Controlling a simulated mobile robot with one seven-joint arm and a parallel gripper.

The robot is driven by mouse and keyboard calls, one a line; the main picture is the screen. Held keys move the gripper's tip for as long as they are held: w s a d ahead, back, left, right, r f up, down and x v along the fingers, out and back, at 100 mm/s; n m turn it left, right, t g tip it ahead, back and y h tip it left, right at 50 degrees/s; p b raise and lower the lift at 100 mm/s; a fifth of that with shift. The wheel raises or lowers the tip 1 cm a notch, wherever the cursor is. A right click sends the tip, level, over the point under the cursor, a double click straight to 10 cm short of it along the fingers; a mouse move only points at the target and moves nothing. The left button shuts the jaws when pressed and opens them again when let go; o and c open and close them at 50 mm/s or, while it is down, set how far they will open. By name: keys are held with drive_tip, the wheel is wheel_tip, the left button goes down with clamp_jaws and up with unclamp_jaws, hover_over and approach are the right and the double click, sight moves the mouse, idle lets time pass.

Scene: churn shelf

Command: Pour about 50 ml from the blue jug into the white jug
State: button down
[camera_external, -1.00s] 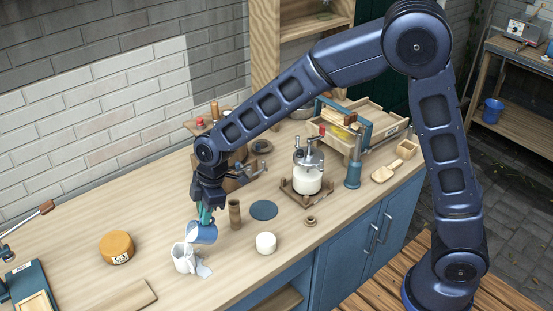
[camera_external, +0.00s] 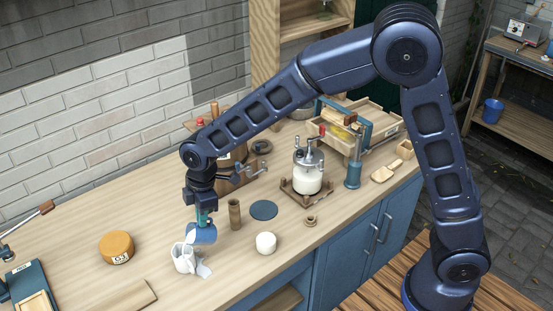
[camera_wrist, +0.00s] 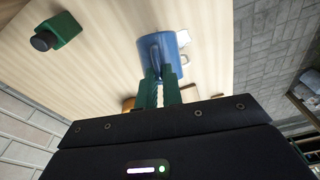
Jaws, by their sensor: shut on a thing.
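The blue jug (camera_external: 204,234) is held off the counter, just above and to the right of the white jug, its mouth side toward it. My gripper (camera_external: 202,217) points down and is shut on the blue jug's handle. In the wrist view my gripper (camera_wrist: 163,76) has its green fingers closed at the handle of the blue jug (camera_wrist: 178,42). The white jug (camera_external: 182,260) stands upright on the counter; its contents are hidden. In the wrist view it is mostly hidden behind the blue jug.
A brown cylinder (camera_external: 235,214), a blue disc (camera_external: 264,210) and a white round piece (camera_external: 266,243) stand to the right. A round orange block (camera_external: 117,247) is at left. The counter between it and the jugs is clear.

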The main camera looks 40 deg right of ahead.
drive_tip(key=shift+a+f+h+b, duration=0.1)
drive_tip(key=shift+a+h+b, duration=0.15)
drive_tip(key=shift+b, duration=0.2)
drive_tip(key=shift+a+h+b, duration=0.2)
drive_tip(key=shift+h+b, duration=0.15)
drive_tip(key=shift+b, duration=0.15)
drive_tip(key=shift+d, duration=0.1)
drive_tip(key=shift+d, duration=0.25)
drive_tip(key=shift+d+r+y, duration=0.25)
drive_tip(key=shift+d+y, duration=0.3)
drive_tip(key=shift+y, duration=0.45)
drive_tip(key=shift+d+f+y, duration=0.4)
drive_tip(key=shift+y, duration=0.3)
drive_tip(key=shift+s, duration=0.1)
drive_tip(key=shift+f, duration=0.15)
drive_tip(key=shift+s+d+f+t+y+p, duration=0.1)
drive_tip(key=shift+d+f+t+y+p, duration=0.2)
drive_tip(key=shift+d+f+y+p, duration=0.55)
